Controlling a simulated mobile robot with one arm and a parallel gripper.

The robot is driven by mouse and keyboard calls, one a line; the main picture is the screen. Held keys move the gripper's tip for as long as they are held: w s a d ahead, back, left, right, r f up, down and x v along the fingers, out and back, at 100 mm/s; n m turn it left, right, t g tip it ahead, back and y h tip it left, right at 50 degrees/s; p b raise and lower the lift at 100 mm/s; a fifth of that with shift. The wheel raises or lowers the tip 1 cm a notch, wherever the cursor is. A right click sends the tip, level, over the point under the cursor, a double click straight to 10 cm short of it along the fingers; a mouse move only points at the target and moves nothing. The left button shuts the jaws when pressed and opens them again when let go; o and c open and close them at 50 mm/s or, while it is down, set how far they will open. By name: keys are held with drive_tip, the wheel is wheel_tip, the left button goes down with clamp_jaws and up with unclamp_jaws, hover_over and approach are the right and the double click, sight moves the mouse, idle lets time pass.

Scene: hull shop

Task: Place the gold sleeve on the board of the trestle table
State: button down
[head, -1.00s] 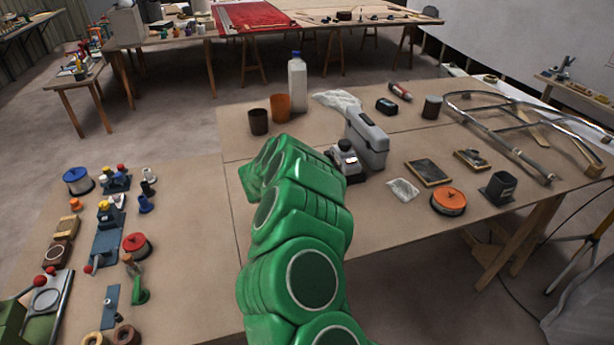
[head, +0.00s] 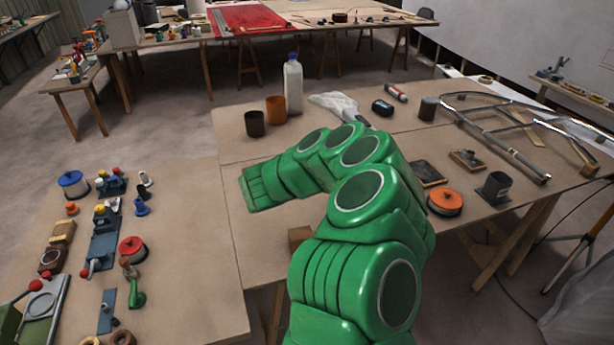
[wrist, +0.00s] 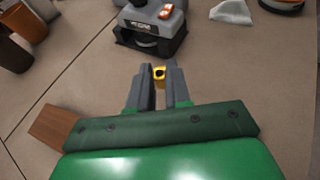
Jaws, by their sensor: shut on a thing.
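In the wrist view my gripper (wrist: 159,76) is shut on the small gold sleeve (wrist: 159,72), which sits between the fingertips with a dark hole showing in its top. The gripper and sleeve are over the bare brown board (wrist: 225,75) of the trestle table; I cannot tell how high above it. In the head view the board (head: 235,150) shows around my green arm. My arm hides the gripper and the sleeve there.
A dark grey tool (wrist: 150,25) stands ahead of the fingertips. A brown block (wrist: 55,128) lies to the left. A brown cup (head: 255,123), an orange cup (head: 276,109) and a white bottle (head: 293,85) stand farther back. An orange-topped reel (head: 445,201) is at right.

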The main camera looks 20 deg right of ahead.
drive_tip(key=shift+s+a+r, duration=0.1)
drive_tip(key=shift+s+r, duration=0.25)
drive_tip(key=shift+s, duration=0.3)
drive_tip(key=shift+s+a+r, duration=0.1)
drive_tip(key=shift+s+r, duration=0.2)
drive_tip(key=shift+s, duration=0.3)
